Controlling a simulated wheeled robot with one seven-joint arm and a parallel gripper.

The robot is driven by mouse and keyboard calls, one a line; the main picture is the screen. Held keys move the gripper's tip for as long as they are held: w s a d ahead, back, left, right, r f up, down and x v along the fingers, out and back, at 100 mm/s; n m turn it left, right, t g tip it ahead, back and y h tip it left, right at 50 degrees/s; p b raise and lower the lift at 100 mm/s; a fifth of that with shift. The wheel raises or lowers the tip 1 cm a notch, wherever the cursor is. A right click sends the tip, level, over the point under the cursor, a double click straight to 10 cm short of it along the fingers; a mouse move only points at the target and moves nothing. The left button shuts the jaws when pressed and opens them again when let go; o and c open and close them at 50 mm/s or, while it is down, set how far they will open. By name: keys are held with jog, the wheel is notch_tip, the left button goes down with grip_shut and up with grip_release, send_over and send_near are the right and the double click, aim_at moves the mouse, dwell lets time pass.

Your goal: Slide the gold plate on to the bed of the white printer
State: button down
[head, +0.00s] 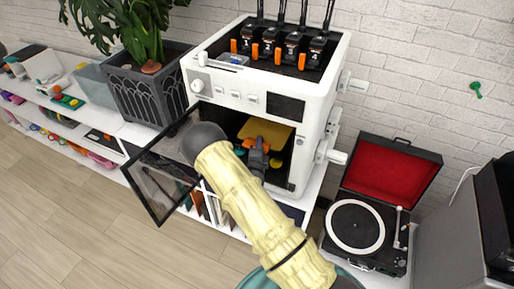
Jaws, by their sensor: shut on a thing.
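The white printer (317,112) stands on a white shelf, with its dark glass door (157,178) swung open to the left. The gold plate (266,131) is inside the printer's front opening, tilted in the picture, with its far part in the chamber. My gripper (257,148), with orange fingertips, reaches into the opening and is shut on the plate's near edge. The bed is not clearly visible. My arm and wrist hide the lower left of the opening, and I cannot tell whether the plate touches the bed.
A record player (363,223) with a red-lined lid stands to the right. A dark planter (150,94) with a plant stands left of the printer. The open door hangs close to my arm's left side. Wooden floor (70,215) is clear at front left.

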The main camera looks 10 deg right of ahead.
jog(key=shift+f+b, duration=0.85)
jog(key=shift+f, duration=0.3)
jog(key=shift+c, duration=0.2)
grip_release()
jog(key=shift+f+b, duration=0.65)
jog(key=shift+s+a+b, duration=0.15)
jog(key=shift+s+a, duration=0.6)
jog(key=shift+s, duration=0.25)
jog(key=shift+s+a+b, duration=0.15)
jog(key=shift+s+a, duration=0.6)
jog(key=shift+s, duration=0.3)
jog(key=shift+s+a+b, duration=0.15)
jog(key=shift+s+a, duration=0.6)
jog(key=shift+s, duration=0.25)
dwell(0.6)
jog(key=shift+w+d+r, duration=0.1)
dwell(0.4)
